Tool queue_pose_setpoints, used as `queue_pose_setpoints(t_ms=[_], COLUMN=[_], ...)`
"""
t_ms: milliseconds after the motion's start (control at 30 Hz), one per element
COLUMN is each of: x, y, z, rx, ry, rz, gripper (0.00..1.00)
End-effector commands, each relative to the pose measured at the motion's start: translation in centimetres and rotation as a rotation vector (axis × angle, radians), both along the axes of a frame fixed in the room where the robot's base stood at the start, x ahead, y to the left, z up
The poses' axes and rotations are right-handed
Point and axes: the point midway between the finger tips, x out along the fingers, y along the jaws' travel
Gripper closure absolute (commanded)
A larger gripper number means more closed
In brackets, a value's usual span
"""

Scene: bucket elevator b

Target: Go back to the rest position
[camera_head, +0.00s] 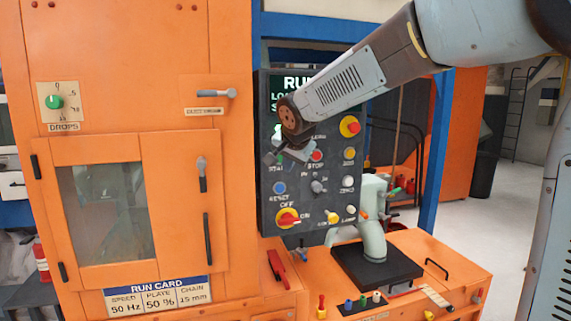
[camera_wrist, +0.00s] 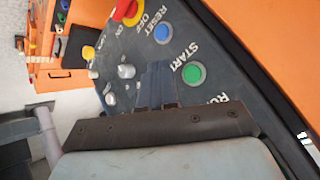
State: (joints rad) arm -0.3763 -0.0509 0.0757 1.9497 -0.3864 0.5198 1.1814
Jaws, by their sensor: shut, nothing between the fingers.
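My gripper (camera_head: 287,155) is in front of the dark control panel (camera_head: 270,225), at the upper left of its buttons. It is shut with nothing in it. In the wrist view, my gripper's fingers (camera_wrist: 157,88) point at the panel, between the green START button (camera_wrist: 194,73) and a grey knob (camera_wrist: 126,71). In the head view my gripper hides part of the START area. The blue RESET button (camera_head: 279,188) is just below it. The red STOP button (camera_head: 316,155) is to its right. I cannot tell whether the fingertips touch the panel.
An orange cabinet (camera_head: 120,110) with a windowed door and handles stands left of the panel. Below right is an orange bench (camera_head: 420,255) with a dark plate (camera_head: 376,268) and a pale green machine part (camera_head: 372,235). A blue post (camera_head: 436,150) stands behind. Open floor (camera_head: 508,190) lies at right.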

Motion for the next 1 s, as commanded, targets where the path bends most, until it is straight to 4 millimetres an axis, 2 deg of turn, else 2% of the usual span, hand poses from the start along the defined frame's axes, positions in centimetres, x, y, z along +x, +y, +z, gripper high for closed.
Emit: queue_pose_setpoints(t_ms=[133,233,400,600,800,1000], x=[-1.5,-3.8,-9.1,-15.8,-22.8,-28.5], y=[-2.3,-5.4,-11.0,-16.3,-19.9,-21.8], z=[0.3,0.5,0.2,-1.1,-3.3,-5.9], rx=[-0.033,-0.083,-0.180,-0.272,-0.339,-0.381], ry=[0.007,0.022,0.065,0.123,0.180,0.220], rz=[0.003,0.015,0.052,0.114,0.197,0.285], gripper=[1.00,1.00,1.00,1.00,1.00,1.00])
